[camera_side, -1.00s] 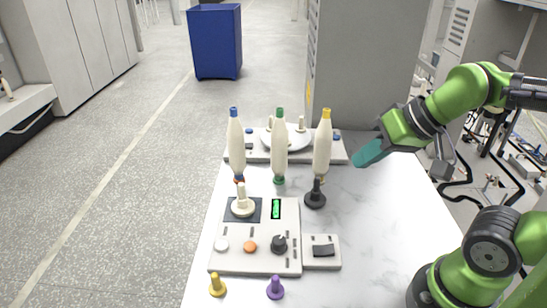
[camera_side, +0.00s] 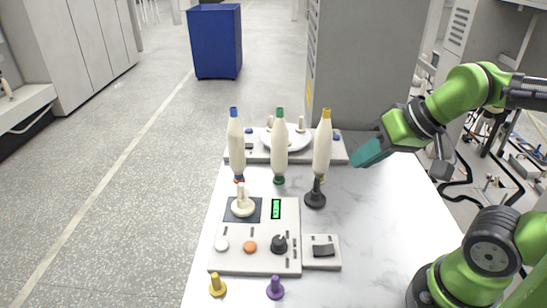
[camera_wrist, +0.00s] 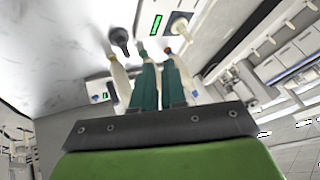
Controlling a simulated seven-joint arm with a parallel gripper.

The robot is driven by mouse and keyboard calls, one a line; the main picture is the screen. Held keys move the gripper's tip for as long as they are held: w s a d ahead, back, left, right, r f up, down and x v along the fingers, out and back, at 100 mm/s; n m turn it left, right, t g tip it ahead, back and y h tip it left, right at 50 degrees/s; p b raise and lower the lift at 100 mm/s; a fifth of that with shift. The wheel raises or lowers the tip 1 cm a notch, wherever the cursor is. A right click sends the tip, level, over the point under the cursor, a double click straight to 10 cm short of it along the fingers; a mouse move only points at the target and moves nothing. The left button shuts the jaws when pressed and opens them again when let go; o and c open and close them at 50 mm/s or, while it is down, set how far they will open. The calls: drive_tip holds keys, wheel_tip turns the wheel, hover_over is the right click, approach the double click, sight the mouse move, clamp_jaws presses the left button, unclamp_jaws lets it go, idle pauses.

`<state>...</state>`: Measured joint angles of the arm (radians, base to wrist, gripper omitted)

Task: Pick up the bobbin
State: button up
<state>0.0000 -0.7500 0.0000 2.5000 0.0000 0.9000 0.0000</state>
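Three tall white bobbins stand in a row: one with a blue top (camera_side: 236,142), one with a green top (camera_side: 280,145) and one with a yellow top (camera_side: 322,145). The yellow-topped one leans slightly. Its lower end overlaps the black peg (camera_side: 315,196) in the picture. My gripper (camera_side: 366,154) hangs to the right of it, apart from it, with teal fingers pointing down and left. In the wrist view the two fingers (camera_wrist: 160,72) show a narrow gap, with nothing seen held. A white bobbin (camera_wrist: 119,78) shows beyond them, to the left.
A grey control panel (camera_side: 255,263) with knobs, a display and a cream peg (camera_side: 242,204) lies in front. A tray (camera_side: 254,155) with a round white plate is behind the bobbins. Yellow (camera_side: 217,286) and purple (camera_side: 275,289) pegs stand at the near edge. The right tabletop is clear.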

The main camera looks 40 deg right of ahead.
drive_tip(key=o, duration=1.2)
drive_tip(key=m+t+h, duration=0.1)
drive_tip(key=t+h, duration=0.2)
drive_tip(key=t, duration=0.2)
approach(276, 144)
drive_tip(key=w+d+f+t+h, duration=0.1)
drive_tip(key=w, duration=0.1)
drive_tip(key=w+d+f+t+h, duration=0.1)
drive_tip(key=w+t, duration=0.1)
drive_tip(key=shift+d+f, duration=0.15)
drive_tip(key=shift+d, duration=0.25)
drive_tip(key=f+n+t, duration=0.1)
drive_tip(key=f, duration=0.1)
drive_tip(key=f+n+t, duration=0.1)
drive_tip(key=f, duration=0.1)
drive_tip(key=shift+a+f+n, duration=0.1)
drive_tip(key=shift+a+n, duration=0.15)
drive_tip(key=shift+n, duration=0.05)
drive_tip(key=shift+a+f+t, duration=0.15)
drive_tip(key=shift+f+t, duration=0.15)
drive_tip(key=shift+n, duration=0.3)
drive_tip(key=shift+w+d, duration=0.2)
drive_tip(key=shift+w, duration=1.05)
drive_tip(key=shift+w+d, duration=0.2)
drive_tip(key=shift+w, duration=1.05)
drive_tip(key=shift+w+d, duration=0.2)
drive_tip(key=shift+w, duration=1)
